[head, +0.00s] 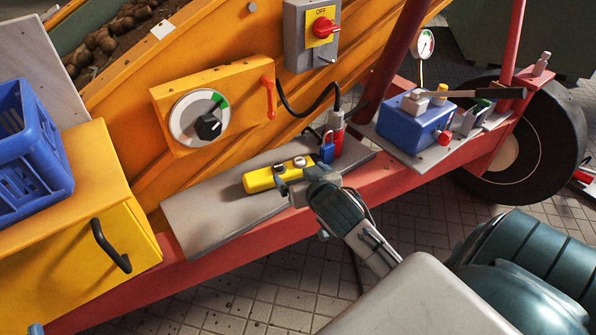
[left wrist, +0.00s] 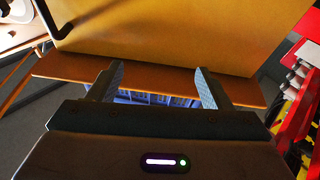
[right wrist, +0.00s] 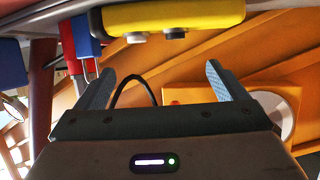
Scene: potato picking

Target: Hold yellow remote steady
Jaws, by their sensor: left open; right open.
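My left gripper (left wrist: 160,85) is open and empty in the left wrist view.
A blue lock and red plug (head: 336,130) stand right behind the remote. A blue box (head: 412,122) with tools sits farther right. A dial box (head: 212,105) is above the shelf. A yellow cabinet (head: 70,220) carries a blue crate (head: 30,150). The shelf's left part is bare.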

